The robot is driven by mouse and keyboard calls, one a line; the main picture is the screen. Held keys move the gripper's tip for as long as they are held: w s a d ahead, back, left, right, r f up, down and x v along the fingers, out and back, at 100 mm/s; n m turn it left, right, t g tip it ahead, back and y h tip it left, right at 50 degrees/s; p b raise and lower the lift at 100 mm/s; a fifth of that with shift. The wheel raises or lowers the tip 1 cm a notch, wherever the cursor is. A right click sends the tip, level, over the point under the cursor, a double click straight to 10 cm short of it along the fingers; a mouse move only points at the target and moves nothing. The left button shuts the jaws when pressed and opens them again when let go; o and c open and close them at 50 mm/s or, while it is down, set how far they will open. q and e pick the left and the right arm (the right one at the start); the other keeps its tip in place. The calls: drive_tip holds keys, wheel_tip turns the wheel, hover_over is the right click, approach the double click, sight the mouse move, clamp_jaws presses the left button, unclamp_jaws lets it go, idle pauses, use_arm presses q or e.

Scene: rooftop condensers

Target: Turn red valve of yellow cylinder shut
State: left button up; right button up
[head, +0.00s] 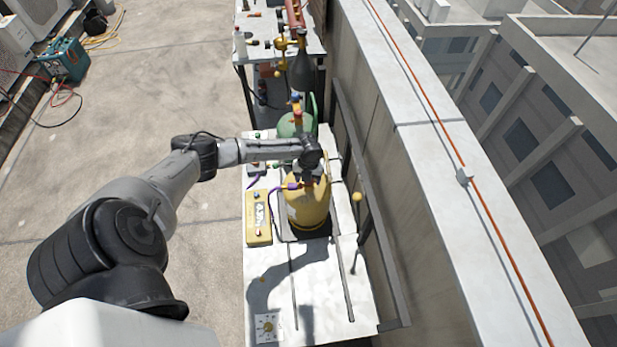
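The yellow cylinder (307,208) stands upright on the light bench, right of the picture's middle. My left arm comes in from the left, and my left gripper (311,172) points down over the top of this cylinder. The wrist and gripper cover the cylinder's top, so I cannot make out its red valve. The fingers are too small and dark to tell whether they are open or shut, or whether they touch the valve. A purple hose fitting (292,186) shows at the cylinder's upper left side. My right gripper is not in view.
A green cylinder (297,124) with a red-and-yellow fitting stands just behind. A yellow gauge box (258,218) lies left of the yellow cylinder. The bench front (318,285) is mostly clear. A parapet wall (420,200) runs along the right. Another bench (262,22) stands farther back.

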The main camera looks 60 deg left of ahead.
use_arm(q)
wheel_tip(320, 180, up, 14)
idle(0.7)
drive_tip(key=shift+f, duration=0.1)
idle(0.5)
